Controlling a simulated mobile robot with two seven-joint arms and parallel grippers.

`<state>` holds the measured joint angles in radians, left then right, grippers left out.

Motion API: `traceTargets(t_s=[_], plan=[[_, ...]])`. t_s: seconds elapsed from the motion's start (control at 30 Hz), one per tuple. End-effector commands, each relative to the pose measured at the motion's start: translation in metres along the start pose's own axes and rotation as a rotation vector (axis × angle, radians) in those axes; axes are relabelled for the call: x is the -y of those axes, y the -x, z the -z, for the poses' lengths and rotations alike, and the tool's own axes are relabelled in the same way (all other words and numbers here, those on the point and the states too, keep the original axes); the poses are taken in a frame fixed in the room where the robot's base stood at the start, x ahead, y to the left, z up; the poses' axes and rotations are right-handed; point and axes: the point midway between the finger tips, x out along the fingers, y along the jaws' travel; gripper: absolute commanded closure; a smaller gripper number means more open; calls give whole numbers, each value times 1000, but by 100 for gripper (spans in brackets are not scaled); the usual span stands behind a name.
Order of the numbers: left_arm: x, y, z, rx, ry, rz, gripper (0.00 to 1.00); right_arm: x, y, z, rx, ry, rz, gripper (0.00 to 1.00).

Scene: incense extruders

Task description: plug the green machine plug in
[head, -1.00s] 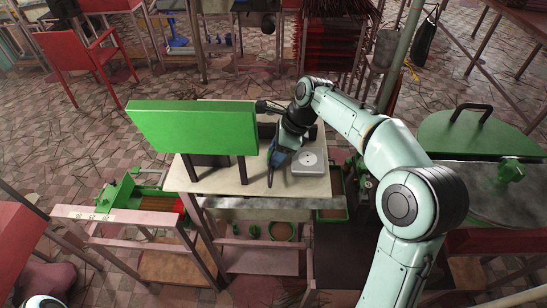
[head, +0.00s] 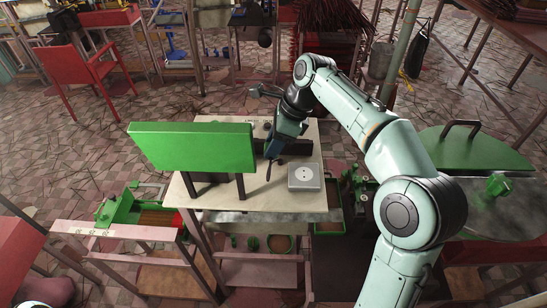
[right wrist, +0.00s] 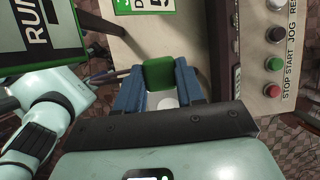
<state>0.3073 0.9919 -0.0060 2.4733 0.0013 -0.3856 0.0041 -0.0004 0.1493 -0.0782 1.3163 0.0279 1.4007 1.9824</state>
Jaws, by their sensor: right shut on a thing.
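My right gripper (head: 273,153) is over the worktable, right beside the upright green panel (head: 192,147) and to the back left of a grey socket box (head: 304,177). In the right wrist view its blue fingers (right wrist: 160,88) are shut on a small green block, the green plug (right wrist: 159,73). The plug is apart from the socket box. In the head view the plug is hidden or too small to make out. A pale round thing shows between the fingers in the right wrist view. My left gripper is out of view.
The pale worktable (head: 245,202) has some bare top in front of the gripper. Buttons marked STOP, START and JOG sit on a control panel (right wrist: 257,60) at right in the wrist view. A round green lid (head: 465,150) stands right of my arm.

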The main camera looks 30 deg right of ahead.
Motion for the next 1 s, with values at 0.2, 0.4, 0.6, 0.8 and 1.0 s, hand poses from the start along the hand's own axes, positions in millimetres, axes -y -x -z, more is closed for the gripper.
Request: traceTargets(t_s=[0.2, 0.4, 0.6, 0.8, 1.0], plan=[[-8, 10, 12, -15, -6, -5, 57, 2, 60, -27, 4, 4, 5, 89], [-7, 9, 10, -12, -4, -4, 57, 1, 84, -36, 2, 1, 2, 89], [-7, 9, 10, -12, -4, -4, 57, 1, 94, -40, 2, 2, 1, 89], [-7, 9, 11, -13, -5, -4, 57, 0, 96, -41, 1, 1, 0, 89], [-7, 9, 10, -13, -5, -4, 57, 0, 96, -40, 2, 1, 1, 89]])
